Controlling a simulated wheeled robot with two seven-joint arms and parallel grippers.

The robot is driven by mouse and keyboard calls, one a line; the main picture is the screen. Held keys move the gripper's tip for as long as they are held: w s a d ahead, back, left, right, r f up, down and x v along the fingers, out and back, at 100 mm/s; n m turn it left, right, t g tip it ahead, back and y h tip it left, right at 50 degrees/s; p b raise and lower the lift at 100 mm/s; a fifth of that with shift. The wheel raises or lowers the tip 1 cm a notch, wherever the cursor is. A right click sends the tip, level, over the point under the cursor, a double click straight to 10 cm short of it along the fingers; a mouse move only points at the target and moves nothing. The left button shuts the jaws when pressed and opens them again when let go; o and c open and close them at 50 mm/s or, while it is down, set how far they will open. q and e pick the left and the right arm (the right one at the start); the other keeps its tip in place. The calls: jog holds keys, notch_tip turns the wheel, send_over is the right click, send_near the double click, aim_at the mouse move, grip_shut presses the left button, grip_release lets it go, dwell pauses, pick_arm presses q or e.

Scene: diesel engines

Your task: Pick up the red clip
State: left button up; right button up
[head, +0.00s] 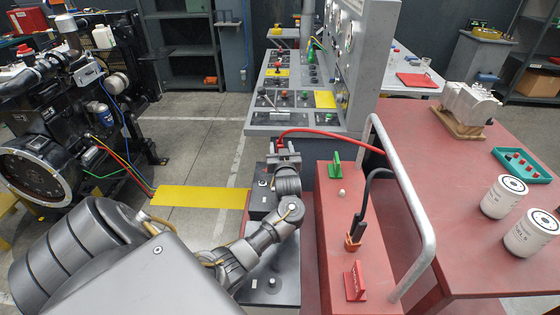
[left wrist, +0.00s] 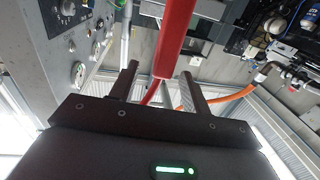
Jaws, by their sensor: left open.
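My left gripper (head: 284,158) is at the end of the arm reaching in from the left, in front of the control console. In the left wrist view its two fingers (left wrist: 158,92) are apart. A long red piece (left wrist: 174,42) passes between or just beyond them; I cannot tell whether it is held clear of both. In the head view a red cable (head: 335,134) runs from just above the gripper to the red cart; any clip at its near end is hidden or too small to tell. A red clip-like piece (head: 356,282) stands at the cart's front end.
The red cart (head: 330,215) has a metal rail (head: 405,190), a green piece (head: 335,165) and a black cable (head: 363,205). The console (head: 290,120) stands behind the gripper. A diesel engine (head: 50,120) is at left. White filters (head: 503,197) stand on the red table (head: 460,235).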

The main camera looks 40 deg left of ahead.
pick_arm(q)
jog(key=p+x, duration=0.1)
jog(key=x, duration=0.4)
jog(key=shift+a+f, duration=0.1)
jog(key=shift+c, duration=0.2)
grip_shut()
